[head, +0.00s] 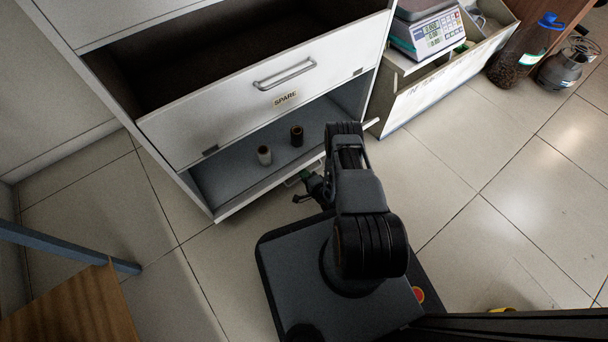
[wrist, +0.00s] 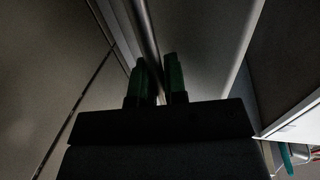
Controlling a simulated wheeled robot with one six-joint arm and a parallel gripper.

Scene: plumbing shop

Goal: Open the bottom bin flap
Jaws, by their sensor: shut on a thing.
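The bottom bin flap (head: 240,205) shows in the head view as a thin pale edge low on the white cabinet, its right end standing out past the cabinet side. Its bar handle (head: 293,182) is partly hidden by my arm. My gripper (head: 310,188) is at this handle, its fingers partly hidden. In the wrist view the handle bar (wrist: 147,35) runs between the green fingers of my gripper (wrist: 159,80), which is shut on it. How far the flap is tilted is hard to tell.
Above, the SPARE flap (head: 270,110) leans outward. A light roll (head: 264,155) and a dark roll (head: 297,135) stand inside the bottom bin. A bench with a scale (head: 425,32) is at right. A wooden stool (head: 75,310) is at lower left.

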